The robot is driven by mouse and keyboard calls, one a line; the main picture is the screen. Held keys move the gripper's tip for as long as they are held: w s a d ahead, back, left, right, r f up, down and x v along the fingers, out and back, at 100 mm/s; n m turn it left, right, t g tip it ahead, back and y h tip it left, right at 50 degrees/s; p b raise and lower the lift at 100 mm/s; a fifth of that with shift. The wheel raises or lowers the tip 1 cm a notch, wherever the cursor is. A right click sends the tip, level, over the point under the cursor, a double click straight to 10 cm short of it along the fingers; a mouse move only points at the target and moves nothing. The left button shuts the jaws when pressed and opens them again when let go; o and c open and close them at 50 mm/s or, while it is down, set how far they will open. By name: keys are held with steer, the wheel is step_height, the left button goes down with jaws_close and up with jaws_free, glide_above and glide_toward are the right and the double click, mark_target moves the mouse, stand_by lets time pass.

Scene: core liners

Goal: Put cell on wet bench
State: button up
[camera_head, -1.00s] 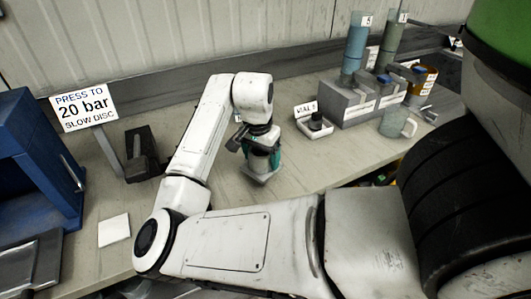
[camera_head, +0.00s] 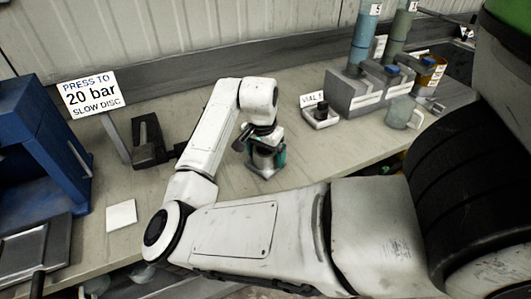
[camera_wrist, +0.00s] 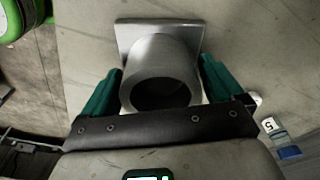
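The cell (camera_wrist: 165,65) is a grey, hollow metal cylinder with a dark round opening on a square plate. In the head view its pale plate (camera_head: 266,172) shows beneath my gripper (camera_head: 263,155), over the middle of the long beige bench (camera_head: 215,215). In the wrist view the teal fingers of my gripper (camera_wrist: 160,85) lie close against both sides of the cylinder, shut on it. I cannot tell whether the plate touches the bench top. No label in view names the wet bench.
To the right are a vial stand (camera_head: 320,117), a grey block rack (camera_head: 355,95) with tall tubes and a clear mug (camera_head: 400,113).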

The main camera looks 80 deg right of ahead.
steer(key=shift+o, duration=0.4)
steer(key=shift+r, duration=0.15)
step_height(320, 180, up, 12)
steer(key=a, duration=0.1)
steer(key=shift+w+a+b, duration=0.15)
steer(key=shift+a+b, duration=0.05)
steer(key=shift+b, duration=0.25)
